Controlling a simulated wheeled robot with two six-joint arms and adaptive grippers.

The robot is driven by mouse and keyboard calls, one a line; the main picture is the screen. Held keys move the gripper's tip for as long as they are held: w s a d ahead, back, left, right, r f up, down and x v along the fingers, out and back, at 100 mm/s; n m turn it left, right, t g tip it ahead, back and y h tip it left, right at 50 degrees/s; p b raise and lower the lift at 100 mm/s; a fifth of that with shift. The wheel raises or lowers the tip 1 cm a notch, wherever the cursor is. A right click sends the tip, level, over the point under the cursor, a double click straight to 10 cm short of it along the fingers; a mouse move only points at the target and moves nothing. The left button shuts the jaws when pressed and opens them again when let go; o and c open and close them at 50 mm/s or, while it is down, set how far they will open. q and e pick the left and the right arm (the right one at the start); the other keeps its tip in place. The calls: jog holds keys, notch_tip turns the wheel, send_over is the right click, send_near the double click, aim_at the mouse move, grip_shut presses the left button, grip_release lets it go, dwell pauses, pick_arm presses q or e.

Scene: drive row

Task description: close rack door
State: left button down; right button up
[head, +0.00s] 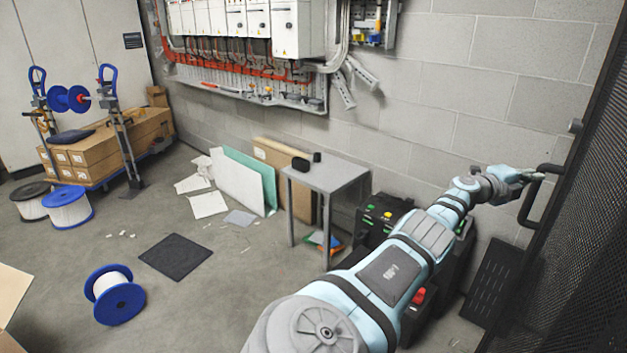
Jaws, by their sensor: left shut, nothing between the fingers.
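The rack door (585,190) is a dark mesh panel at the right edge of the head view. A black bar handle (532,197) stands out from its left side. My left arm reaches across from the bottom middle toward it. My left gripper (532,176) is shut and empty, with its fingertips at the upper part of the handle. I cannot tell whether the fingertips touch the handle. The rack behind the door is not visible. My right gripper is not in view.
A small grey table (328,175) stands by the block wall. Black cases (385,215) sit partly behind my arm. A blue cable spool (114,294) and a dark mat (175,257) lie on the floor.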

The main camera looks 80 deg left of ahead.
pick_arm(q)
jog(key=shift+w+d+f, duration=0.1)
jog(key=shift+w+d, duration=0.05)
jog(key=shift+w, duration=0.3)
jog(key=shift+s, duration=0.1)
notch_tip(320, 180, up, 10)
dwell(0.6)
